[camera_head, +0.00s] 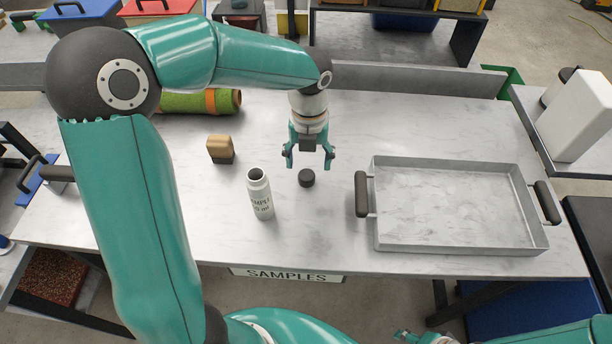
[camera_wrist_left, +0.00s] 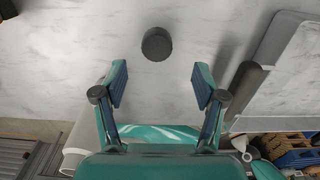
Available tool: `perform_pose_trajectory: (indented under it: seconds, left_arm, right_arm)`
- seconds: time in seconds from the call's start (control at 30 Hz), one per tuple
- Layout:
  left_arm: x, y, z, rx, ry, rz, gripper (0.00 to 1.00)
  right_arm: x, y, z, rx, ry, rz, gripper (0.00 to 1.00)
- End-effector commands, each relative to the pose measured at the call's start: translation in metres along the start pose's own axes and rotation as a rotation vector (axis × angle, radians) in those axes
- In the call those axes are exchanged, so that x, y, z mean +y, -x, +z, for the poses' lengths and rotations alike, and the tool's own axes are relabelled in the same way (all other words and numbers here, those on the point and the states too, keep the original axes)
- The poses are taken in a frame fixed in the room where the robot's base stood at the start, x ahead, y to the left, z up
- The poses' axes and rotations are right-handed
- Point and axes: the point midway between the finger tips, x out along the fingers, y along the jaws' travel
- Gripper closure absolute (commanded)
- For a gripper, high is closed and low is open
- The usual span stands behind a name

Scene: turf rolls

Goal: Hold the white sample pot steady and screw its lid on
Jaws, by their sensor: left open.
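The white sample pot (camera_head: 260,196) stands upright and open-topped on the marble table, its printed side facing me. The dark round lid (camera_head: 306,178) lies on the table to the right of the pot, apart from it. My left gripper (camera_head: 309,159) points down above and just behind the lid, open and empty. In the left wrist view the lid (camera_wrist_left: 157,44) lies ahead of the two spread fingers (camera_wrist_left: 160,86), not between them. Part of my right gripper (camera_head: 408,337) shows at the bottom edge; its jaws are unclear.
A grey tray (camera_head: 450,205) with dark handles, empty, takes up the table's right side. A wood-and-black block (camera_head: 220,149) stands behind the pot to the left. A green turf roll (camera_head: 195,102) lies farther back, partly behind my arm. A SAMPLES sign (camera_head: 286,274) hangs at the front edge.

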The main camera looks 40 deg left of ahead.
Motion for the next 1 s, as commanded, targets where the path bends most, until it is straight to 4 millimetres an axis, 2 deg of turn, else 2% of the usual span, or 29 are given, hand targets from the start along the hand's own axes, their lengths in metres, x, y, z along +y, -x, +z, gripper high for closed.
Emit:
perform_pose_trajectory:
  seconds: [0.37,0.47,0.7,1.0]
  left_arm:
    - [0.001,-0.003,0.0,0.0,0.0,0.0,0.29]
    - [0.002,-0.012,0.001,0.002,0.001,0.002,0.29]
    - [0.005,-0.046,0.004,0.002,0.0,0.002,0.29]
    - [0.004,-0.053,0.004,-0.001,0.0,0.0,0.29]
  right_arm:
    - [0.0,0.001,0.0,0.0,0.0,0.0,0.49]
    - [-0.001,0.002,0.0,0.0,0.0,0.0,0.49]
    - [-0.002,0.005,0.0,0.0,0.0,0.0,0.49]
    - [-0.002,0.005,0.0,0.0,0.0,0.0,0.49]
